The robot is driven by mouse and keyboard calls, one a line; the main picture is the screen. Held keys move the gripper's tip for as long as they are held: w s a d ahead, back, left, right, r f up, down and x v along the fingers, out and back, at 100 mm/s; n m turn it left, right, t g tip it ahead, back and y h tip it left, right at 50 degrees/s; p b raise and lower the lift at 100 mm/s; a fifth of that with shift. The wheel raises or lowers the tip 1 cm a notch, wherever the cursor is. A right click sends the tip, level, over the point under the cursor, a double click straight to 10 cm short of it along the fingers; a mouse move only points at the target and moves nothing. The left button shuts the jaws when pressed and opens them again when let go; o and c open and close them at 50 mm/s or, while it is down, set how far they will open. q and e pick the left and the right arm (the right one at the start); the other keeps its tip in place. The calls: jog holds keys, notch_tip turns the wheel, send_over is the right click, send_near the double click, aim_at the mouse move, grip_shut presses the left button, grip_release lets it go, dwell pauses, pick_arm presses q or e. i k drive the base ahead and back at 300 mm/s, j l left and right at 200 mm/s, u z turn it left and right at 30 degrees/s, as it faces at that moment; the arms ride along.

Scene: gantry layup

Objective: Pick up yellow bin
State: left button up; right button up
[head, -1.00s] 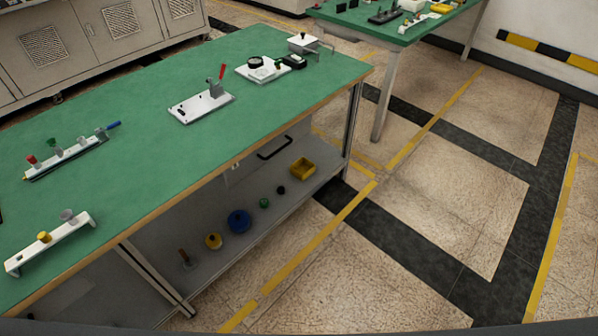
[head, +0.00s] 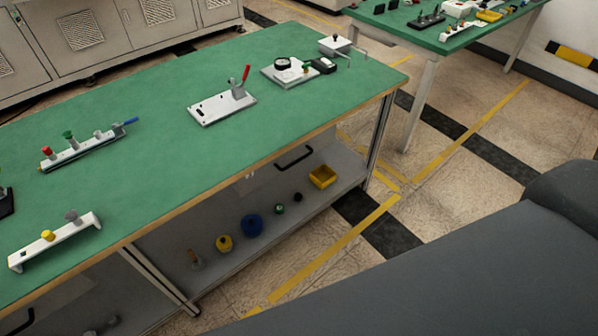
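The yellow bin (head: 322,177) is a small open-topped box in the head view. It sits on the grey lower shelf (head: 290,215) under the green-topped workbench, at the shelf's right end near the bench leg. A small black round part lies to its left. Neither of my grippers is in view. A large dark grey piece, probably one of my arm links, fills the lower right and hides the floor there.
The green bench top (head: 150,180) carries several fixtures. On the shelf, a blue round part (head: 252,226), a yellow one (head: 224,243) and a green one (head: 279,209) stand left of the bin. A second green table (head: 400,25) stands at the back right.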

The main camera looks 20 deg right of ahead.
aim_at(323, 177)
jog(key=i+l+u, duration=0.15)
jog(key=l, duration=0.25)
jog(key=i+l+u, duration=0.2)
jog(key=l, duration=0.25)
jog(key=i+l+u, duration=0.15)
jog(key=l, duration=0.25)
jog(key=l+u, duration=0.2)
jog(key=l, duration=0.25)
jog(key=i+l, duration=0.15)
jog(key=l, duration=0.55)
jog(key=i+l, duration=0.1)
jog(key=l, duration=0.6)
jog(key=i+l+u, duration=0.1)
jog(key=l, duration=0.65)
jog(key=i+l, duration=0.15)
jog(key=l, duration=0.55)
jog(key=i+l, duration=0.1)
jog(key=l, duration=0.6)
jog(key=u, duration=0.05)
